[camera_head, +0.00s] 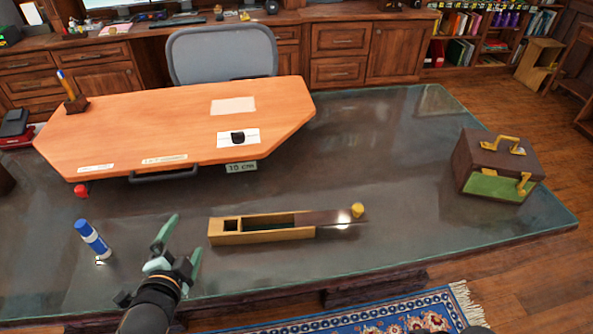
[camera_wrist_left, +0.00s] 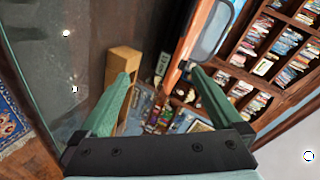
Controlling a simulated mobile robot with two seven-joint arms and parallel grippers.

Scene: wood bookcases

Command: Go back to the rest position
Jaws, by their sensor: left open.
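My left gripper (camera_head: 181,242) reaches in from the bottom of the head view, with its two green fingers spread and nothing between them. It hovers over the front of the dark glass-topped table (camera_head: 370,150), left of a long wooden box (camera_head: 262,238) and apart from it. In the left wrist view the open fingers of the left gripper (camera_wrist_left: 160,82) also show empty, with the wooden box (camera_wrist_left: 124,60) beyond them. My right gripper is in neither view.
An orange board (camera_head: 150,130) covers the back left. The box's lid ends at a yellow knob (camera_head: 357,210). A brown chest (camera_head: 497,165) stands far right. The table's middle right is clear.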

